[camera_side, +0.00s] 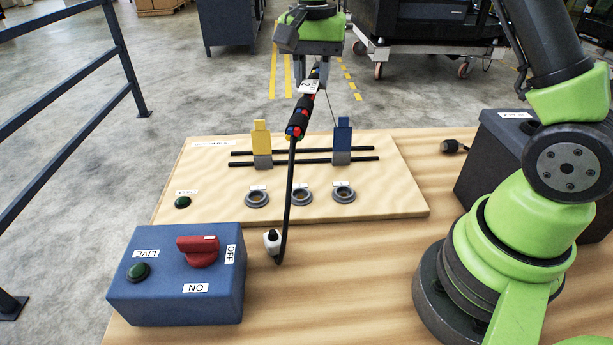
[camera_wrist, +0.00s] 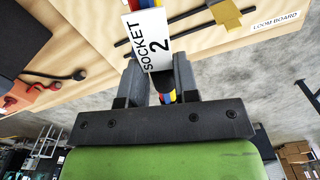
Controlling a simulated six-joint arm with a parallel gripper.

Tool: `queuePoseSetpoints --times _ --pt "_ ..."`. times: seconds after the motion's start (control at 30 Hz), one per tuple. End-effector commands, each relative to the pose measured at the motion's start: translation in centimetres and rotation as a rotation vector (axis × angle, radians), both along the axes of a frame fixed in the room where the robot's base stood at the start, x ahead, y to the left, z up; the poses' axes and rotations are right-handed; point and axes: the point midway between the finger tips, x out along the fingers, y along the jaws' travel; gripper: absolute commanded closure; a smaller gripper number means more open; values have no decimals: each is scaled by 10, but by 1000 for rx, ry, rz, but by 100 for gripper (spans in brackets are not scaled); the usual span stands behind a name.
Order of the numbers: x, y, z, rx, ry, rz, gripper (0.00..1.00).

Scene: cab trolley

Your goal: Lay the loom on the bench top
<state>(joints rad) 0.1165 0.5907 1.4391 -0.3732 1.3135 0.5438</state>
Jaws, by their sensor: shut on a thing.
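My gripper (camera_side: 316,74) is shut on the upper end of the loom (camera_side: 297,124), above the far edge of the bench. The loom is a bundle of coloured wires wrapped in black, with a white tag. It hangs down in front of the loom board, and its black cable ends in a white connector (camera_side: 272,240) low over the bench top (camera_side: 340,290). I cannot tell whether the connector touches the wood. In the wrist view, the tag (camera_wrist: 147,40) reads "SOCKET 2" and coloured wires show between the fingers (camera_wrist: 163,82).
The loom board (camera_side: 400,200) carries a yellow clip (camera_side: 261,140), a blue clip (camera_side: 342,138), two black rails and three grey rings. A blue switch box (camera_side: 180,285) with a red knob (camera_side: 198,250) stands front left. A dark box (camera_side: 490,160) stands right. Bare bench lies front centre.

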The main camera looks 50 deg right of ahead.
Motion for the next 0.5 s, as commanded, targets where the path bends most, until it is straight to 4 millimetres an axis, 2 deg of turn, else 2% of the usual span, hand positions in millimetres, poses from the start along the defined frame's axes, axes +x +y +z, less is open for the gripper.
queuePoseSetpoints --times 0.1,0.2,0.33,0.5 --pt "-16 16 1 2 1 320 99" --pt "-28 26 1 3 0 568 99" --pt "-40 35 1 4 0 815 99" --pt "-49 41 0 4 -1 991 99"
